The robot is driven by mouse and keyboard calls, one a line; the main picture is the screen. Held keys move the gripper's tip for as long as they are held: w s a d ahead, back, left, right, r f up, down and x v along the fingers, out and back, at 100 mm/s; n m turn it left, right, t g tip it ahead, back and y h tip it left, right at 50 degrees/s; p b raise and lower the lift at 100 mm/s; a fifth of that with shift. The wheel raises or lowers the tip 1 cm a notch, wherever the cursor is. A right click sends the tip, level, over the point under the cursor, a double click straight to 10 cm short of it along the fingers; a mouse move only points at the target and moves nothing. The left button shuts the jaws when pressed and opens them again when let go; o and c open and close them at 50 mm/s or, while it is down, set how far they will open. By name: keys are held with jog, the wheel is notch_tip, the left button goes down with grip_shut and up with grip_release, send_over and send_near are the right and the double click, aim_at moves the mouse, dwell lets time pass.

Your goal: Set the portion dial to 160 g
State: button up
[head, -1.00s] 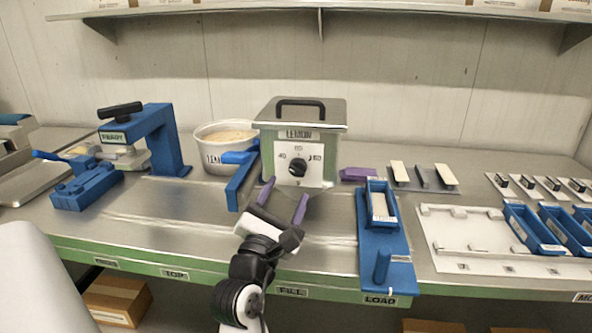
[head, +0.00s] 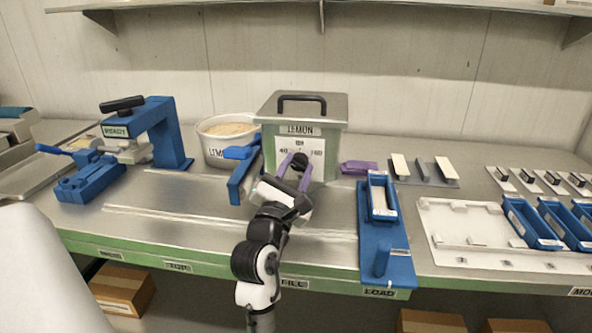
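The portion dial (head: 300,160) is a dark round knob on the pale front plate of the grey metal kettle machine (head: 334,135), under a LEMON label (head: 299,130). Small figures stand left, above and right of the knob, too blurred to read surely. My gripper (head: 298,163) is at the dial, its two purple fingers reaching up to either side of the knob. Whether both fingers touch it cannot be told. The fingers and hand cover the lower plate and part of the knob, and the knob's pointer direction is not clear.
A blue lever-like part (head: 240,178) stands close left of the machine, by a white tub (head: 215,148). A purple block (head: 358,167) and a blue load fixture (head: 374,255) are to the right. Bare metal table lies left of my arm.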

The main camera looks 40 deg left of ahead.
jog(key=shift+c, duration=0.9)
